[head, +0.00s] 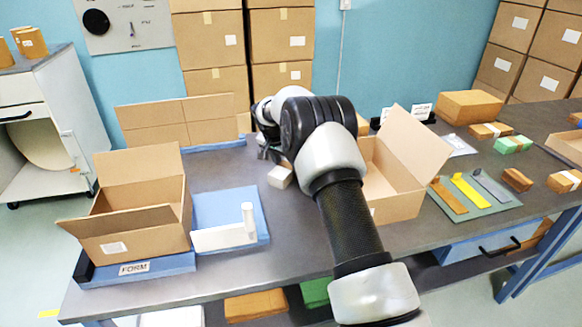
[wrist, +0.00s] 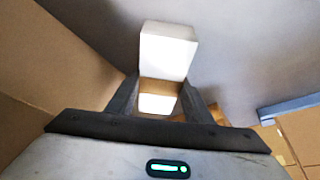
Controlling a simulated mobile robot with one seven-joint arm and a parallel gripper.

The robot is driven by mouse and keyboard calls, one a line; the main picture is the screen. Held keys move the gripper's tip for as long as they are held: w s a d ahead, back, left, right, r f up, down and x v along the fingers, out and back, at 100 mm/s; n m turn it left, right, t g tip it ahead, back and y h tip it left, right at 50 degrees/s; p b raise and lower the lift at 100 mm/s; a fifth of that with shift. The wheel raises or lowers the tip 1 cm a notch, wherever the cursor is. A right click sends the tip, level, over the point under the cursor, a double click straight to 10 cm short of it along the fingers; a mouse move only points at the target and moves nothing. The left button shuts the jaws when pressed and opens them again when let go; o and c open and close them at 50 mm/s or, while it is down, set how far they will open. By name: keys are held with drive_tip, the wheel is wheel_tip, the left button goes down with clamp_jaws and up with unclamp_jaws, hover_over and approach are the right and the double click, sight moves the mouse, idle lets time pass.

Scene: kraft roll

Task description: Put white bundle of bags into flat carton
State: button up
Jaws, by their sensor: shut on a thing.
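My gripper (head: 268,155) is at the back middle of the table, partly hidden by my arm. In the wrist view my gripper (wrist: 160,86) is shut on the white bundle of bags (wrist: 168,50), which has a brown band between the fingers. The bundle also shows in the head view (head: 280,177), at or just above the table; I cannot tell if it touches. One open carton (head: 130,232) stands at the left by the FORM sign. Another open carton (head: 402,190) stands right of my arm, partly hidden. A low open carton (head: 568,148) is cut off at the right edge. I cannot tell which is the flat carton.
A blue mat with a white L-shaped piece (head: 225,236) lies beside the left carton. Flat brown panels (head: 180,122) stand at the back. Coloured strips (head: 470,190) and several banded bundles (head: 513,145) lie at the right. In the wrist view a brown wall (wrist: 55,60) is close on the left.

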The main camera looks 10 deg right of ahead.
drive_tip(key=shift+f, duration=0.2)
drive_tip(key=o, duration=1.1)
drive_tip(key=shift+o, duration=0.2)
drive_tip(key=shift+r, duration=0.15)
